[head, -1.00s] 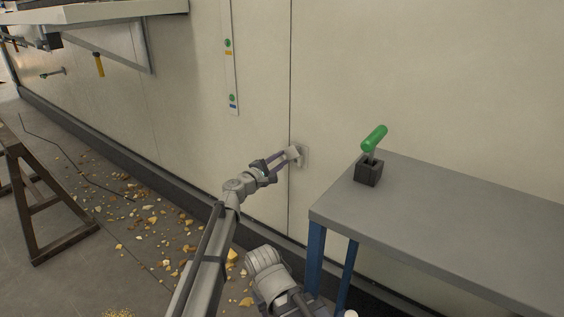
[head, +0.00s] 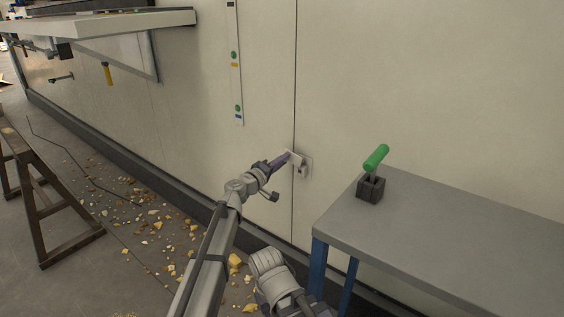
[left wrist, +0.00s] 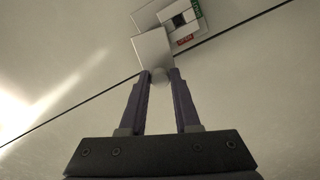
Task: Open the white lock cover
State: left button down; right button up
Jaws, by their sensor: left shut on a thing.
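The white lock cover (head: 291,155) is on the wall at the vertical panel seam. It stands swung out to the left of its lock base (head: 304,168). My left gripper (head: 285,159) is shut on the cover at its left side.
A grey table (head: 450,225) with blue legs stands to the right, bearing a green-handled lever on a dark block (head: 371,187). A wooden trestle (head: 45,205) is at the left. Yellowish debris lies on the floor along the wall. A shelf (head: 120,22) juts out upper left.

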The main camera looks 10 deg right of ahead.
pick_arm(q)
jog(key=shift+s+d+r+m, duration=0.1)
jog(key=shift+r+m, duration=0.15)
jog(key=shift+m, duration=0.35)
jog(key=c, duration=0.6)
grip_release()
jog(key=v, duration=0.7)
jog(key=shift+s+a+r, duration=0.1)
jog(key=shift+s+a, duration=0.2)
jog(key=shift+a, duration=0.05)
